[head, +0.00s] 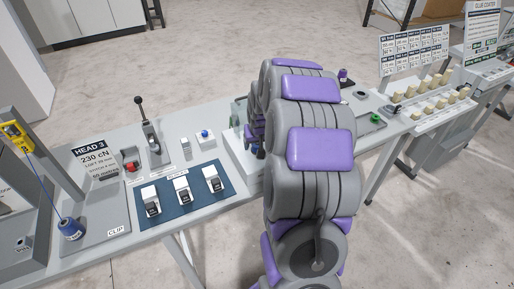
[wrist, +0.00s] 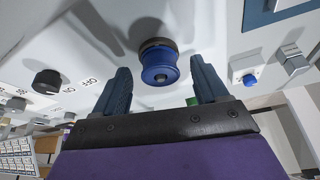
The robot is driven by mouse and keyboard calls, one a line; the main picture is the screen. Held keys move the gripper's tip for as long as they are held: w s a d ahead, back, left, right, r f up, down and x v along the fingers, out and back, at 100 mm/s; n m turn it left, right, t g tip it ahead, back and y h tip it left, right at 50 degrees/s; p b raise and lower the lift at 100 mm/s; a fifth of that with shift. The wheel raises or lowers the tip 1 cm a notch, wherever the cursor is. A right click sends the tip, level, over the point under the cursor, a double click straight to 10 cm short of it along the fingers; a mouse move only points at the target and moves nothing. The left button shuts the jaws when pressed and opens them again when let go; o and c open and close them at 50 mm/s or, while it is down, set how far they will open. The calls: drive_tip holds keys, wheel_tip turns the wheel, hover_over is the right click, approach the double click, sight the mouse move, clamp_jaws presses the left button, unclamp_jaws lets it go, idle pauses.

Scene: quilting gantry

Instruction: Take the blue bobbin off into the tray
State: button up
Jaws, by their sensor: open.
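My gripper (wrist: 160,66) is open, with one finger to each side of the bobbin; I see a gap on both sides and no contact. In the head view my arm hides this bobbin and most of my gripper. Another blue spool (head: 70,229) stands at the left of the bench with a thread running up from it. I cannot tell which surface is the tray.
A black knob (wrist: 47,82) marked ON and OFF and a blue push button (wrist: 249,80) flank the bobbin. A dark blue mat (head: 172,217) with three switches, a lever (head: 149,129) and a red button (head: 131,166) are left of my arm. Small cream pieces (head: 423,84) stand in rows at right.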

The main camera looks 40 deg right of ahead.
drive_tip(key=shift+d, duration=0.15)
drive_tip(key=shift+c, duration=0.8)
drive_tip(key=shift+a, duration=0.3)
drive_tip(key=c, duration=0.4)
drive_tip(key=shift+d, duration=0.1)
drive_tip(key=c, duration=0.6)
drive_tip(key=shift+o, duration=0.2)
drive_tip(key=shift+r, duration=0.15)
